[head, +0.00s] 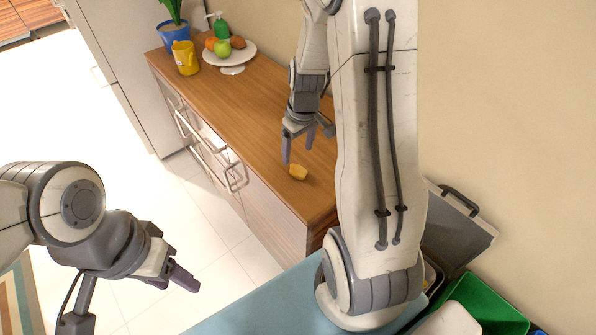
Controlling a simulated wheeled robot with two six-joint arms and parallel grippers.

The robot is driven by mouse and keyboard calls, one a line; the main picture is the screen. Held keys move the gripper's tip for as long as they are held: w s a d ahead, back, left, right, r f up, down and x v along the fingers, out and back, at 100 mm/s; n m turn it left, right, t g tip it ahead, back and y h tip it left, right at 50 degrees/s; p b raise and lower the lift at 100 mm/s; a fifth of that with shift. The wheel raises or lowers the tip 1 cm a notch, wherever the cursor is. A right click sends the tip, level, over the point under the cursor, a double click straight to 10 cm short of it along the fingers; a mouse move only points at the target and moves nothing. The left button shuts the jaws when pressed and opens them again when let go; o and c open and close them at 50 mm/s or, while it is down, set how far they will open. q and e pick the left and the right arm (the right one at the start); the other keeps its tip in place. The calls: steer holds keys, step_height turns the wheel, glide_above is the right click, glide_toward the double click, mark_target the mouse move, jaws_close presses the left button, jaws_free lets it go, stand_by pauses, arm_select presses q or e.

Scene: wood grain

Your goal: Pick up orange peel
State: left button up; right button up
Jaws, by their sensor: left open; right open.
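The orange peel (298,172) is a small yellow-orange piece lying on the wooden counter near its front end. My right gripper (298,148) hangs over the counter just behind and above the peel, with its fingers apart and pointing down. Nothing shows between its fingers, and the peel appears to lie just beyond the fingertips. My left gripper (180,279) is at the lower left over the floor, away from the counter, open and empty. My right arm covers part of the counter's right side.
A white stand with fruit (232,58), a green pump bottle (221,26), a yellow cup (185,57) and a blue plant pot (174,34) stand at the counter's far end. Drawer handles (235,178) stick out along its front. The counter's middle is clear.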

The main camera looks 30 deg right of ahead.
mark_target(298, 168)
step_height(298, 168, down, 7)
steer(key=shift+s+r, duration=0.1)
stand_by(0.3)
jaws_close()
